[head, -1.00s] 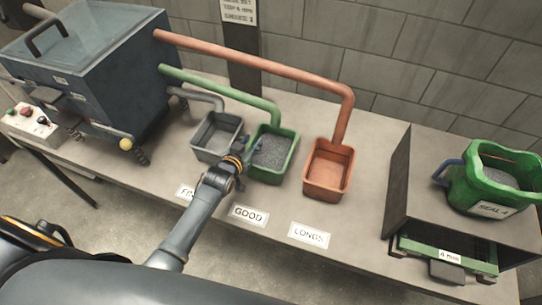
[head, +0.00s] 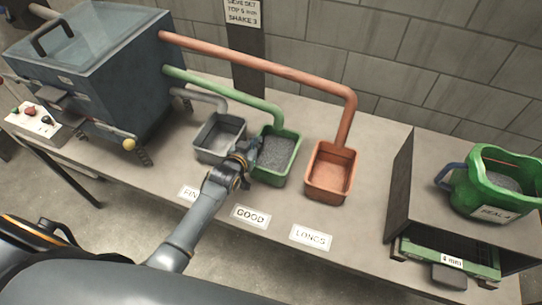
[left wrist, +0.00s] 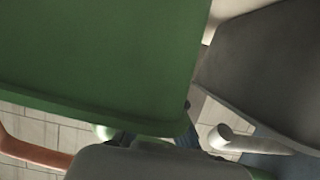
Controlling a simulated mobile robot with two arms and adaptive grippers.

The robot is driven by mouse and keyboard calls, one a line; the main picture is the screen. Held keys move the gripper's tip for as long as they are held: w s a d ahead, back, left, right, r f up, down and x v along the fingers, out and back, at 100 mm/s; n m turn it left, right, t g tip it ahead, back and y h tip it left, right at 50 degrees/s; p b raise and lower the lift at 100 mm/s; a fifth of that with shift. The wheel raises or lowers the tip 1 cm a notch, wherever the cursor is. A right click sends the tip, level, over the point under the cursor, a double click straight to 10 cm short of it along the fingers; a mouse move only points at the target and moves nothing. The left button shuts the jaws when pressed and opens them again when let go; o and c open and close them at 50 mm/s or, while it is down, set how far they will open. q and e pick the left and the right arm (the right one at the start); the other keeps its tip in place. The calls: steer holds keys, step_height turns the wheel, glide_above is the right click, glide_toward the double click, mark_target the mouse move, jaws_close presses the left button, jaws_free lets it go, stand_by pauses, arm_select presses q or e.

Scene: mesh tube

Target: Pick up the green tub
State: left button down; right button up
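The green tub (head: 283,178) stands on the table under the green pipe, between the grey tub and the orange tub. It holds dark grey granules (head: 276,152). My left gripper (head: 252,150) is at the tub's left rim, between it and the grey tub (head: 217,155). In the left wrist view the green tub's wall (left wrist: 95,60) fills the upper left, with the grey tub (left wrist: 270,75) at right. The fingers are mostly hidden there, and whether they touch or grip the rim cannot be told. My right gripper is not in view.
The orange tub (head: 330,195) stands close on the right, and the green pipe (head: 225,88) hangs over the back. Labels, including GOOD (head: 251,217), lie in front. A larger green container (head: 490,185) sits on a stand at far right. The table between orange tub and stand is clear.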

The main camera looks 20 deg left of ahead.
arm_select(q)
steer(key=shift+a, duration=0.1)
steer(key=shift+r, duration=1.55)
steer(key=shift+s+r, duration=0.1)
steer(key=s+b, duration=0.3)
steer(key=s, duration=1.4)
steer(key=shift+s+a, duration=0.3)
steer(key=shift+s, duration=0.05)
